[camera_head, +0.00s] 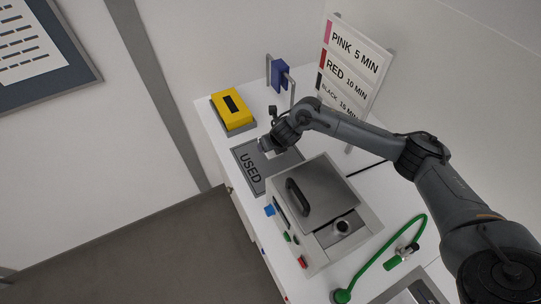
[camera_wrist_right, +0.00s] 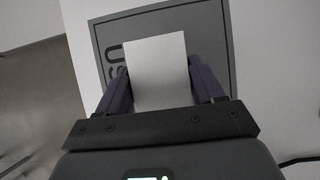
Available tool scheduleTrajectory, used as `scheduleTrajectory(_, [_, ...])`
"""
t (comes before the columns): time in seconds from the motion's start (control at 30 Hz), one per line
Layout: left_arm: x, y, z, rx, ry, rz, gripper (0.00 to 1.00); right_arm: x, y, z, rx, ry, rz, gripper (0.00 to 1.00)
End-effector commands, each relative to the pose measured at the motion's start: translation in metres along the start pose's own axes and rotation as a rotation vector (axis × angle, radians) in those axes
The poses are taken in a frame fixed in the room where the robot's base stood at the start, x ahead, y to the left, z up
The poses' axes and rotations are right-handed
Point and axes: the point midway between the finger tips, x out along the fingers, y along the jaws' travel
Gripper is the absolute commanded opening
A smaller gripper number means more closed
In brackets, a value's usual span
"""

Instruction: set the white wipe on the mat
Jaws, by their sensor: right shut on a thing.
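The white wipe (camera_wrist_right: 158,70) is a pale flat piece between the two fingers of my right gripper (camera_wrist_right: 162,84) in the right wrist view. The gripper is shut on it. The mat (camera_wrist_right: 105,32) is grey with a darker border and lies behind the wipe in that view. In the head view the mat (camera_head: 250,180) is marked "USED", and my right gripper (camera_head: 266,145) is over its far end. The wipe is mostly hidden there by the gripper. I cannot tell whether the wipe touches the mat. My left gripper is not in view.
A yellow box (camera_head: 232,110) stands just beyond the mat. A blue item on a metal stand (camera_head: 279,74) and a sign board (camera_head: 347,68) are behind. A grey lidded machine (camera_head: 317,193) stands close in front of the mat. The table's left edge is near the mat.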

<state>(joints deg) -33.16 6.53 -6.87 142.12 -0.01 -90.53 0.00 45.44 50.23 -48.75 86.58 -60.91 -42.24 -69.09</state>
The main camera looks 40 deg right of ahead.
Motion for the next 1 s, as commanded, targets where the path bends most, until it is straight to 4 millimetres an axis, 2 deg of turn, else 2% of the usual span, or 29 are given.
scheduleTrajectory(0.1, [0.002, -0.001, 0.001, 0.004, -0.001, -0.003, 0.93, 0.014, 0.001, -0.009, 0.0, 0.001, 0.001, 0.39])
scheduleTrajectory(0.27, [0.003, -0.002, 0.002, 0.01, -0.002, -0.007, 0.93, 0.022, 0.001, -0.013, 0.0, 0.0, 0.002, 0.39])
scheduleTrajectory(0.53, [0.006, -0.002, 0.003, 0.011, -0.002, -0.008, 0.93, 0.048, 0.0, -0.028, 0.0, 0.001, 0.001, 0.39])
scheduleTrajectory(1.0, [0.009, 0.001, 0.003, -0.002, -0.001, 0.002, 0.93, 0.056, 0.0, -0.032, -0.001, -0.001, 0.002, 0.39])
